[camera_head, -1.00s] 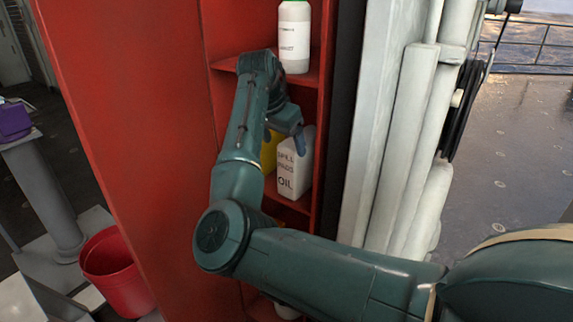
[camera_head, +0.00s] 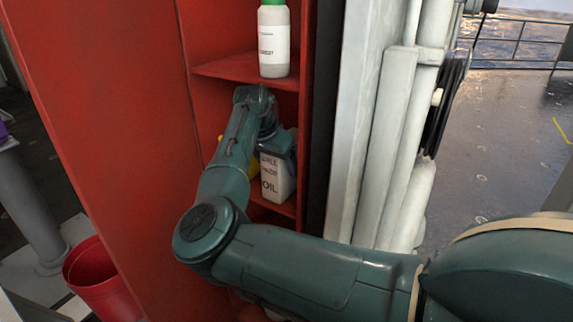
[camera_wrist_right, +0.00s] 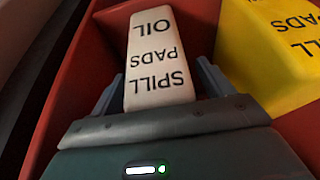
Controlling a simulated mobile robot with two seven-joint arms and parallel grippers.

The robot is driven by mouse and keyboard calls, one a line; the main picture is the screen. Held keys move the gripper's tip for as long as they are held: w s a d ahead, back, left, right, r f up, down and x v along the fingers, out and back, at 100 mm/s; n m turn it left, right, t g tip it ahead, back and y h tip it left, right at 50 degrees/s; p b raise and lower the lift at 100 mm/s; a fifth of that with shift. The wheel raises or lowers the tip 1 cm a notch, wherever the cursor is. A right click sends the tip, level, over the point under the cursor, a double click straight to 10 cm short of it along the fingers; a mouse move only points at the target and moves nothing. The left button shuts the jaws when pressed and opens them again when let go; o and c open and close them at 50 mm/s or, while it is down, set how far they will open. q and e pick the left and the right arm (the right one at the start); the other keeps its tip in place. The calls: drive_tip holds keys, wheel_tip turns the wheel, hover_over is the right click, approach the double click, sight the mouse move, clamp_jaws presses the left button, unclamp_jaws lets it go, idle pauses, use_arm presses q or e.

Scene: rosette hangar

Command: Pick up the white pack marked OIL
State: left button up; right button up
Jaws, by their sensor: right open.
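The white pack (camera_head: 272,186) marked SPILL PADS OIL stands on a shelf of the red cabinet in the head view. In the right wrist view the white pack (camera_wrist_right: 155,50) lies between the two fingers of my right gripper (camera_wrist_right: 158,88), its lettering upside down. My right gripper (camera_head: 284,147) is open, with a finger on either side of the pack. I cannot tell whether the fingers touch it. In the head view the gripper and wrist hide the pack's upper part. My left gripper is not in view.
A yellow pack (camera_wrist_right: 275,45) stands close beside the white one. A white bottle (camera_head: 273,45) with a green cap stands on the shelf above. The red cabinet's walls (camera_head: 100,130) enclose the shelf. A red bucket (camera_head: 103,280) is at lower left.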

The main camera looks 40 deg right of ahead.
drive_tip(key=c, duration=1.2)
drive_tip(key=shift+r, duration=0.1)
